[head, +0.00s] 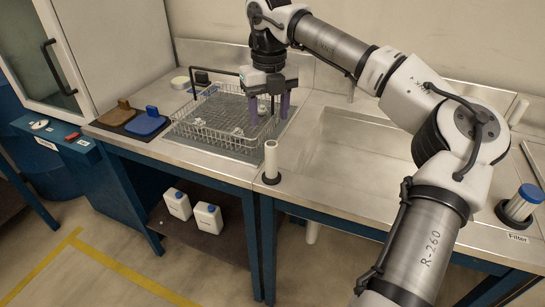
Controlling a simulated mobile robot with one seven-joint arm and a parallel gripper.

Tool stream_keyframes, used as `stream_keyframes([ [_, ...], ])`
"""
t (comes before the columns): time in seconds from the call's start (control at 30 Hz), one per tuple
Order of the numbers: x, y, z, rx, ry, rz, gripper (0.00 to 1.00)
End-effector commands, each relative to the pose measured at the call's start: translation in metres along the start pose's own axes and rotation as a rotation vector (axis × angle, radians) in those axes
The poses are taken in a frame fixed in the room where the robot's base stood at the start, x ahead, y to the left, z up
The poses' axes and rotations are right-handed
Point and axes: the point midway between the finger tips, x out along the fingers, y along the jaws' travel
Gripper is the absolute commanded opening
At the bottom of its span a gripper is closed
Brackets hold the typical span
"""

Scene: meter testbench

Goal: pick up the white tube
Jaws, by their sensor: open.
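A white tube (271,158) stands upright on a dark round base near the front edge of the bench, to the right of a wire basket. My gripper (268,109) points down over the right part of the wire basket (203,136), behind and above the white tube. Its two purple fingers are apart, and I see nothing held between them. The fingertips are clear of the tube in the picture. Whether they touch anything in the basket cannot be told from this view.
The basket holds small white items. Blue and brown pieces (148,122) lie to its left. A recessed sink area (365,150) lies right of the tube. A blue-capped filter (522,203) stands at far right. White bottles (208,218) sit on the shelf below.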

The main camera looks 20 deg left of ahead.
Motion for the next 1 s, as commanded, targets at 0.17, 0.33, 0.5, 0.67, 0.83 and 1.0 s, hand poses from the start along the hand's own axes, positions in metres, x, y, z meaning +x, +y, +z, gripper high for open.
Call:
stream_keyframes([
  [0.17,0.027,-0.002,-0.002,0.003,0.007,-0.002,0.54],
  [0.33,0.06,-0.001,-0.002,0.001,0.006,0.0,0.54],
  [0.5,0.08,-0.001,-0.002,0.001,0.004,-0.001,0.54],
  [0.67,0.09,0.0,-0.005,-0.001,0.004,0.001,0.54],
  [0.83,0.113,0.0,-0.015,-0.001,0.005,0.003,0.54],
  [1.0,0.133,0.0,-0.013,-0.001,0.003,0.002,0.54],
])
